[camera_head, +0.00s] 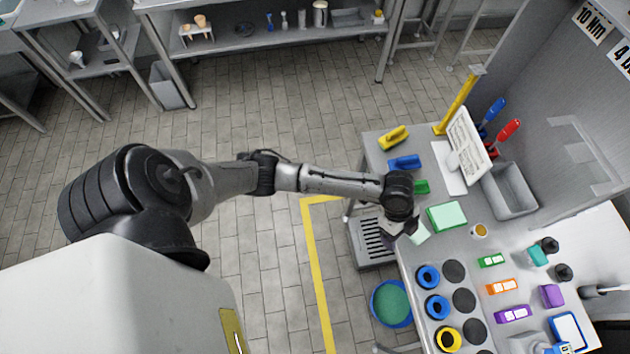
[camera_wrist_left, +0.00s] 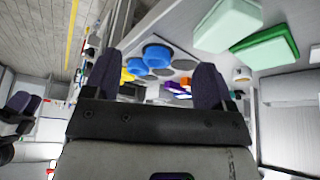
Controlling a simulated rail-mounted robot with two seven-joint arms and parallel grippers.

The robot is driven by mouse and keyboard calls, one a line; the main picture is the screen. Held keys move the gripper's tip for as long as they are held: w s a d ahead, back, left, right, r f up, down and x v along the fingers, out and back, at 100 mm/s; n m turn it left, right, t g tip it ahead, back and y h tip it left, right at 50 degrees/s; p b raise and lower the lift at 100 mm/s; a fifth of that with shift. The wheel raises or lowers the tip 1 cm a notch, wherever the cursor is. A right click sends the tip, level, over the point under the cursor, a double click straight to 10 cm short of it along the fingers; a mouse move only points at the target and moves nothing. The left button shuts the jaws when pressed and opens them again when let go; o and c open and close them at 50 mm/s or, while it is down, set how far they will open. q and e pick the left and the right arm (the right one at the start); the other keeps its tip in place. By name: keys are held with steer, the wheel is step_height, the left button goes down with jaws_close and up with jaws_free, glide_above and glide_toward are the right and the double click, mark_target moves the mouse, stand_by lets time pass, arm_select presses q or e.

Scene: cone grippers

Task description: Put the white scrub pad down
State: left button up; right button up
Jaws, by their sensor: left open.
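The white scrub pad (camera_head: 420,233) is a pale, thin block at the left edge of the workbench, right beside my left gripper (camera_head: 404,228). In the left wrist view the pad (camera_wrist_left: 228,25) is above and to the right of the fingers, not between them. The left gripper (camera_wrist_left: 155,82) is open, with nothing visible between its dark purple fingers. Whether the pad lies fully flat is hard to tell. What looks like my right gripper (camera_wrist_left: 23,107) shows small at the left of the wrist view; its jaw state is unclear.
A green pad (camera_head: 446,216) lies just right of the white one. A small cup (camera_head: 479,231), a grey bin (camera_head: 509,190) and blue rings (camera_head: 428,276) are nearby. A grey slotted tray (camera_head: 372,240) and a blue bucket (camera_head: 392,303) are beside the bench's left edge.

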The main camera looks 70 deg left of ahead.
arm_select(q)
steer(key=s+d+n+t, duration=0.15)
steer(key=s+n, duration=0.35)
steer(key=s, duration=0.6)
steer(key=s+a+r+n+y, duration=0.1)
steer(key=s+a+n+y, duration=0.1)
steer(key=s, duration=0.4)
steer(key=s+a+r+n+y, duration=0.1)
steer(key=s+a+n+y, duration=0.1)
steer(key=s+a+n, duration=0.3)
steer(key=shift+s+a+r+n+t, duration=0.25)
steer(key=shift+s+a+t, duration=0.2)
steer(key=shift+s, duration=0.55)
